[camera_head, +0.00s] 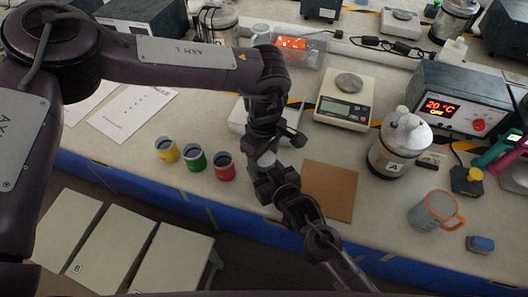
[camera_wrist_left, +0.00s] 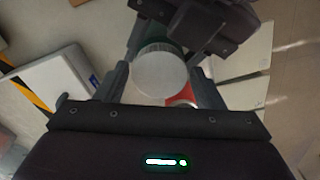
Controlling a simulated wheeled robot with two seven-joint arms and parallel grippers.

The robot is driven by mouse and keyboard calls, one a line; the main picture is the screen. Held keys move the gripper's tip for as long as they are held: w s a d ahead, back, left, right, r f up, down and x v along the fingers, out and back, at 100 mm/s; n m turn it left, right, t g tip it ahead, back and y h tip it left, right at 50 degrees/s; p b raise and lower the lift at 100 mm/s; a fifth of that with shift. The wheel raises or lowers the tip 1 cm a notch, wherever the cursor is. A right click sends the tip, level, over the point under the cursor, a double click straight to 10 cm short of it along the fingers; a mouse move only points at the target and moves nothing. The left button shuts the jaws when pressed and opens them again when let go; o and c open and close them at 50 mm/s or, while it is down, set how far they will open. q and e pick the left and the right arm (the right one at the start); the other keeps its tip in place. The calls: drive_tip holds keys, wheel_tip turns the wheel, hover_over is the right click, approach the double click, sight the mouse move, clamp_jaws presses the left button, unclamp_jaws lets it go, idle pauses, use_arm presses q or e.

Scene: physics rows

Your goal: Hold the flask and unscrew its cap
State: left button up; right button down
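The flask (camera_wrist_left: 173,36) shows in the left wrist view as a green body behind its round, pale cap (camera_wrist_left: 160,72). In the head view a small pale part of the cap (camera_head: 266,159) shows between my two grippers. My left gripper (camera_head: 266,148) reaches down from above; its fingers (camera_wrist_left: 161,75) stand on both sides of the cap. Whether they press on it I cannot tell. My right gripper (camera_head: 270,177) comes from below and is shut on the flask, held above the table edge. Most of the flask is hidden by the grippers.
Yellow (camera_head: 167,150), green (camera_head: 194,160) and red (camera_head: 223,167) cups stand left of the grippers. A brown mat (camera_head: 330,190), a scale (camera_head: 344,100), a canister (camera_head: 398,145) and a grey mug (camera_head: 434,212) are to the right. White stools (camera_head: 112,250) stand below the table.

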use_arm(q)
drive_tip(key=c, duration=0.8)
drive_tip(key=n, duration=0.6)
drive_tip(key=shift+n, duration=0.3)
drive_tip(key=o, duration=1.1)
